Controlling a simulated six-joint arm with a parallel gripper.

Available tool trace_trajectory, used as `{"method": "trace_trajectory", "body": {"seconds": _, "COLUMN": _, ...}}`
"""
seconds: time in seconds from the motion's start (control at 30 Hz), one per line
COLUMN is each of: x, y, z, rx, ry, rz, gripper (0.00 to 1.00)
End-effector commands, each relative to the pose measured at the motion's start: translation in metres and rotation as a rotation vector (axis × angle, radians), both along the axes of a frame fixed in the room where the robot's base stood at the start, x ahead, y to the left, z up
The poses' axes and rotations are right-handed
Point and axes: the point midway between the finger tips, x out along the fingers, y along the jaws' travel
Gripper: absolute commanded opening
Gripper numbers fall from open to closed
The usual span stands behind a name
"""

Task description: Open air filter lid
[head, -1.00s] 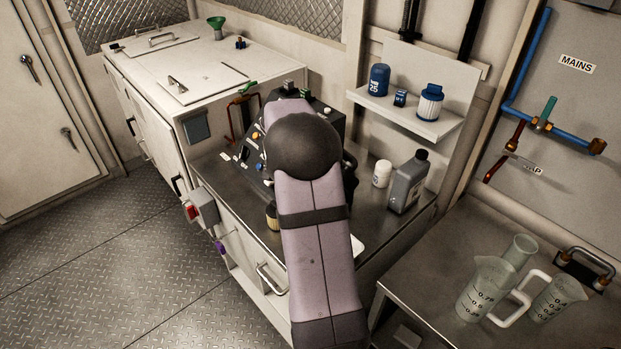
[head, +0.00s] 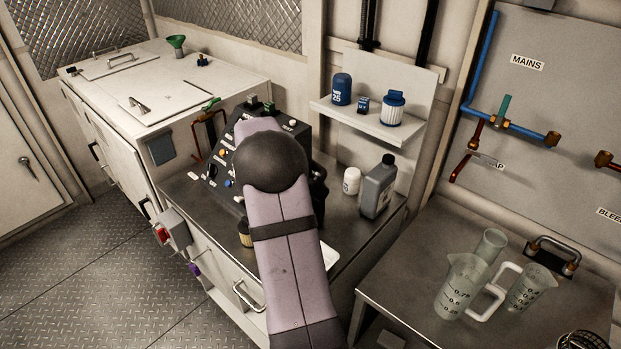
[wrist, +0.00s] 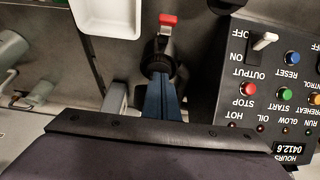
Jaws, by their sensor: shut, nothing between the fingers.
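The white cabinet (head: 120,97) at the left of the head view has two flat panels with handles on top, a rear panel (head: 115,62) and a front panel (head: 180,95). Both lie flat. I cannot tell whether either is the air filter lid. My gripper is hidden behind my arm in the head view. In the wrist view my gripper (wrist: 160,78) shows as narrow blue fingers, closed together and empty. Their tips point at a black fitting with a red top (wrist: 166,32); I cannot tell whether they touch it.
A control panel (wrist: 275,85) with buttons is right of the fingers. In the head view, a shelf (head: 365,122) holds bottles and a filter. A grey jug (head: 378,187) stands on the counter. Measuring jugs (head: 465,285) stand on the right table. The floor at left is clear.

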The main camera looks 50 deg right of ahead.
Motion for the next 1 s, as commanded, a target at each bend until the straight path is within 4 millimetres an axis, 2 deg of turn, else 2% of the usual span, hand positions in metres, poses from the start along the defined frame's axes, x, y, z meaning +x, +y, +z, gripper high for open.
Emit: {"method": "trace_trajectory", "body": {"seconds": 1.0, "x": -0.001, "y": -0.046, "z": 0.002, "rx": 0.0, "ry": 0.0, "rz": -0.001, "gripper": 0.0}}
